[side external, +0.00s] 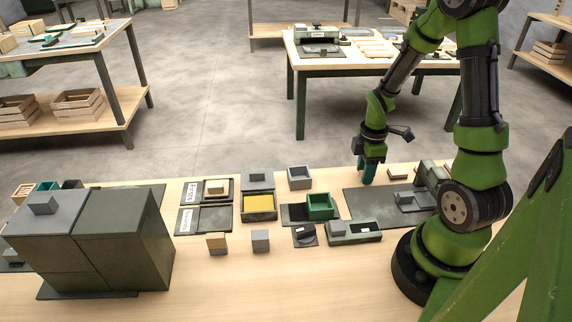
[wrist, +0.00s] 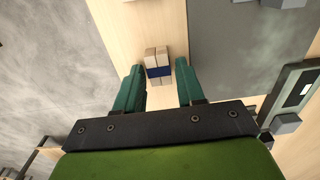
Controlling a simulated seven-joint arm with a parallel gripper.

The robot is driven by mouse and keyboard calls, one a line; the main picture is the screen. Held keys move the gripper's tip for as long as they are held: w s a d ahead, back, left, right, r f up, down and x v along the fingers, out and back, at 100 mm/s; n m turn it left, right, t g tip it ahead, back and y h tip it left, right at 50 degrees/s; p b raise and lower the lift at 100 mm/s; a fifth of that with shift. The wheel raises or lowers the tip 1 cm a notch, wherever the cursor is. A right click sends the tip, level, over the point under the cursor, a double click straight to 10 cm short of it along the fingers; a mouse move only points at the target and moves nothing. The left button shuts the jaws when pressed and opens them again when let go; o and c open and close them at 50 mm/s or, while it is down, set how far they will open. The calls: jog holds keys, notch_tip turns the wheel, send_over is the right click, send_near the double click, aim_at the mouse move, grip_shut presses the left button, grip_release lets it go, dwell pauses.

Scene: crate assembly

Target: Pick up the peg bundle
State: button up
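The peg bundle (wrist: 158,64) shows in the wrist view as a few light wooden pegs with a dark blue band around the middle. It lies on bare wood beside the grey mat. My gripper (wrist: 160,66) is open, with its teal fingers apart and the bundle seen in the gap between them. In the side view my gripper (side external: 368,178) points down near the table's far edge. A small light-topped piece (side external: 398,174) just right of it looks like the bundle, but it is too small to be sure. I cannot tell the gripper's height above the bundle.
A dark grey mat (side external: 375,208) with a grey fixture (side external: 432,178) lies close by. Left of it are a green bin (side external: 320,206), a grey open box (side external: 300,178) and a yellow-filled tray (side external: 258,205). A large dark cabinet (side external: 120,240) stands at the left.

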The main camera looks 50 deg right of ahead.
grip_shut()
